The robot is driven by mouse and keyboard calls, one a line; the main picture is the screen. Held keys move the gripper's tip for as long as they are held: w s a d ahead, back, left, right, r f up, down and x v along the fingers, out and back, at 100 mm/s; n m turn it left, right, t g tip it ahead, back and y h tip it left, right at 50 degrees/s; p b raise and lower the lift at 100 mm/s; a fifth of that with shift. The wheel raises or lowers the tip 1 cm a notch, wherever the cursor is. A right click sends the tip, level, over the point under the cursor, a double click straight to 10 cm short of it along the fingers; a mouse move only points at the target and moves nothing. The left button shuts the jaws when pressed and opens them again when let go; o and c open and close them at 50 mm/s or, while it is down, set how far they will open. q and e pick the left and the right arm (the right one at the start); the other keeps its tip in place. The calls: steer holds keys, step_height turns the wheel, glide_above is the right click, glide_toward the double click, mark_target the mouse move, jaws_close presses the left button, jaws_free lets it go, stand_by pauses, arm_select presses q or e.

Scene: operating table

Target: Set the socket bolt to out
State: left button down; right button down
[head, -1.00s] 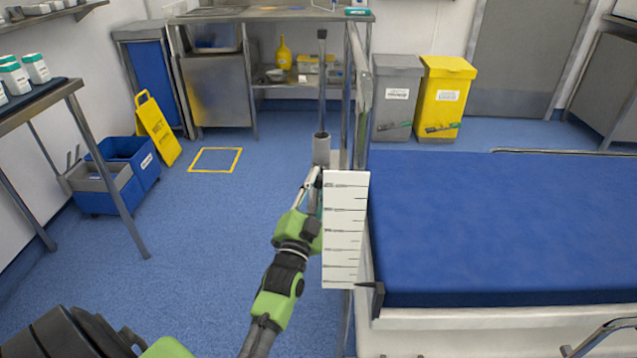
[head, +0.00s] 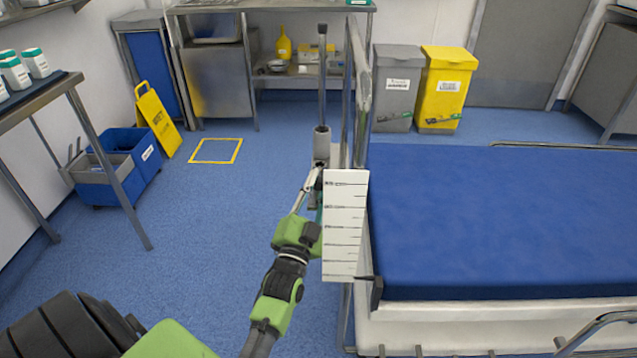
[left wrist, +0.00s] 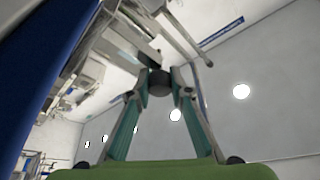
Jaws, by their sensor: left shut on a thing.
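The grey socket (head: 321,146) stands beside the operating table's rail, with an upright pole (head: 322,80) rising from it. My left gripper (head: 315,182) reaches up to its lower part, partly hidden behind a white scale plate (head: 345,225). In the left wrist view, its two teal-padded fingers (left wrist: 158,88) are closed on a dark round bolt knob (left wrist: 159,82) under the metal bracket. How far the bolt is pulled cannot be told. My right gripper is not in view.
The operating table with its blue mattress (head: 500,215) fills the right side. A blue mop bucket (head: 130,160) and yellow sign (head: 157,122) are on the left. Open floor lies left of my arm.

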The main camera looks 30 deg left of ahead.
arm_select(q)
steer(key=c, duration=1.8)
jaws_free()
steer(key=shift+s+d+f, duration=0.1)
steer(key=shift+f, duration=0.05)
steer(key=shift+s, duration=0.1)
steer(key=shift+s, duration=0.2)
steer(key=v, duration=1.1)
steer(key=shift+s+d+f, duration=0.15)
steer(key=shift+s, duration=0.05)
